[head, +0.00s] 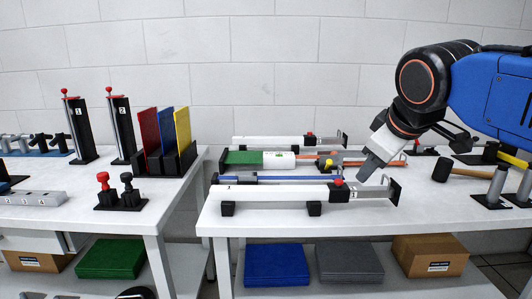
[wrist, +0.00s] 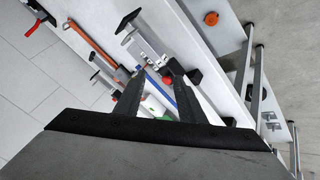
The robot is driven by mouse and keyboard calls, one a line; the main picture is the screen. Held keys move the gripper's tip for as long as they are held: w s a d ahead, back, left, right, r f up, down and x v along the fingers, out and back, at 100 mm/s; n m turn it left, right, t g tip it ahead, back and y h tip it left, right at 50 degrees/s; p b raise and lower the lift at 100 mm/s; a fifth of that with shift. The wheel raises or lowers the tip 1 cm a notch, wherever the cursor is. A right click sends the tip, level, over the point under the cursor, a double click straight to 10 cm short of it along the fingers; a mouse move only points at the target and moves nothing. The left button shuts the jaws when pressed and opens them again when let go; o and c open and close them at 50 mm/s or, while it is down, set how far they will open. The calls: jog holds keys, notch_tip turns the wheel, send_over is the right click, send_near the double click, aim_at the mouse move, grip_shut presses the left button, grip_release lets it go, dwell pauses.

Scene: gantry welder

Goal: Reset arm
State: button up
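My gripper (head: 368,168) hangs over the right end of the front white clamp rail (head: 270,193) in the head view, tilted down to the left. It looks clear of the rail's red knob (head: 338,182), but the exact gap is hard to judge. In the wrist view my gripper (wrist: 157,68) has its two dark fingers spread apart with nothing held between them. My blue and black arm reaches in from the right.
A rear clamp rail (head: 275,141), a blue rod (head: 270,179) and a mallet (head: 455,173) lie on the white table (head: 225,222). Dark posts (head: 491,190) stand at right. The left table (head: 40,212) holds red, blue and yellow panels (head: 166,140) and numbered black stands (head: 122,130).

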jog(key=s+d+f+m+g, duration=0.1)
jog(key=s+d+f+m, duration=0.1)
jog(key=s+f, duration=0.3)
jog(key=s+d+f+m+g, duration=0.1)
jog(key=s+f, duration=0.4)
jog(key=f, duration=0.7)
jog(key=s+d+f+m+g, duration=0.1)
jog(key=s+d+f+m, duration=0.2)
jog(key=s+f+m, duration=0.2)
notch_tip(320, 180, down, 3)
jog(key=shift+s+f, duration=0.2)
jog(key=shift+s, duration=0.05)
